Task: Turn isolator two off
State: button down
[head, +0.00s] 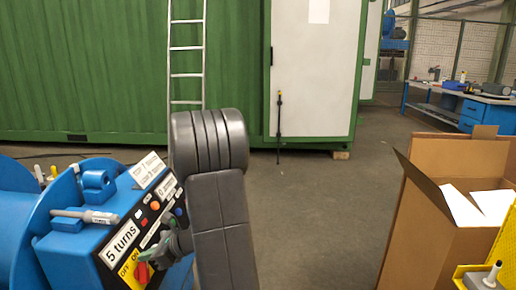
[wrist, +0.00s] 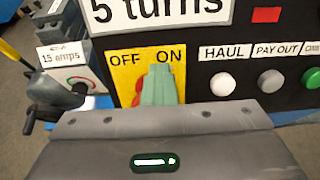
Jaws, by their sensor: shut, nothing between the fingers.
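A red rotary switch (wrist: 139,90) sits on a yellow plate (wrist: 122,68) marked OFF on the left and ON on the right. The plate also shows in the head view (head: 126,272), low on the sloped panel of a blue machine, with the red switch (head: 142,273) on it. No isolator number is readable. My gripper (wrist: 158,72), with grey-green fingers, is shut and empty in front of the plate, below the word ON. The fingers hide the right part of the switch, so its pointing direction and any contact are unclear. My gripper also shows in the head view (head: 150,256).
A "5 turns" label (wrist: 160,10) sits above the plate. A white HAUL button (wrist: 222,84) and a grey PAY OUT button (wrist: 270,81) are to the right. A box labelled 15 amps (wrist: 62,54) is at left. A cardboard box (head: 430,215) stands right of the machine.

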aim_at(148, 281)
jog(key=shift+s+f, duration=0.2)
jog(key=shift+s, duration=0.05)
jog(key=shift+s+r, duration=0.1)
jog(key=shift+s, duration=1.4)
jog(key=shift+s+f, duration=0.15)
jog(key=shift+f, duration=0.1)
jog(key=shift+r, duration=0.15)
jog(key=shift+a+r+p, duration=0.1)
jog(key=shift+r+p, duration=0.1)
jog(key=shift+p, duration=0.25)
jog(key=shift+d+r, duration=0.35)
jog(key=p+v, duration=0.2)
jog(key=v, duration=0.3)
